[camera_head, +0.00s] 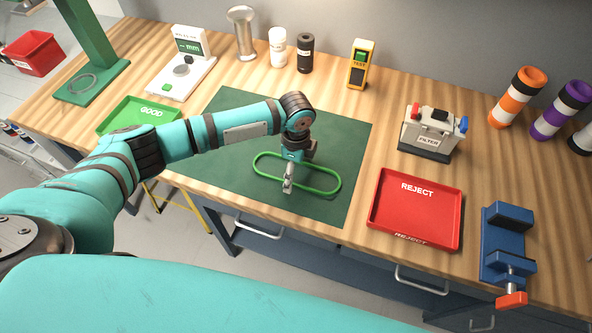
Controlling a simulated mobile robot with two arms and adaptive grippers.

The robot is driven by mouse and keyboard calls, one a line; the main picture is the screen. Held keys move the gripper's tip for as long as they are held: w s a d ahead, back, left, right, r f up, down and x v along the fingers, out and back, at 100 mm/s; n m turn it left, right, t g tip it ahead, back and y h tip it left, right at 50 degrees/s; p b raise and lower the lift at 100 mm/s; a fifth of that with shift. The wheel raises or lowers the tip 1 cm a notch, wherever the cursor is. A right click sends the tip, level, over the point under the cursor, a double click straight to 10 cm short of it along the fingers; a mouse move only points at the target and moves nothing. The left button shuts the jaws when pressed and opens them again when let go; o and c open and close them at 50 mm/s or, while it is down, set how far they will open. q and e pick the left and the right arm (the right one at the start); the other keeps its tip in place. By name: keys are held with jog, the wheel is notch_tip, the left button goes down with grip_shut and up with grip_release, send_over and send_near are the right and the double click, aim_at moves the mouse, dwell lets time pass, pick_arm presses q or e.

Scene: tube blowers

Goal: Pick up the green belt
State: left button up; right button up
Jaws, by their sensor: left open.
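The green belt (323,191) is a long oval loop lying on the dark green mat (341,137) in the middle of the bench. My left gripper (288,188) points down at the belt's near left side, over or next to its front strand. It is open. Whether the belt's strand lies between the fingers cannot be told, as the fingers are small and cover part of the belt. My right gripper is not in view.
A green GOOD tray (139,116) lies left of the mat and a red REJECT tray (416,209) right of it. The mat's right part is clear.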

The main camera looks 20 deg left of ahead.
pick_arm(q)
jog(key=c, duration=1.3)
jog(key=shift+r, duration=0.1)
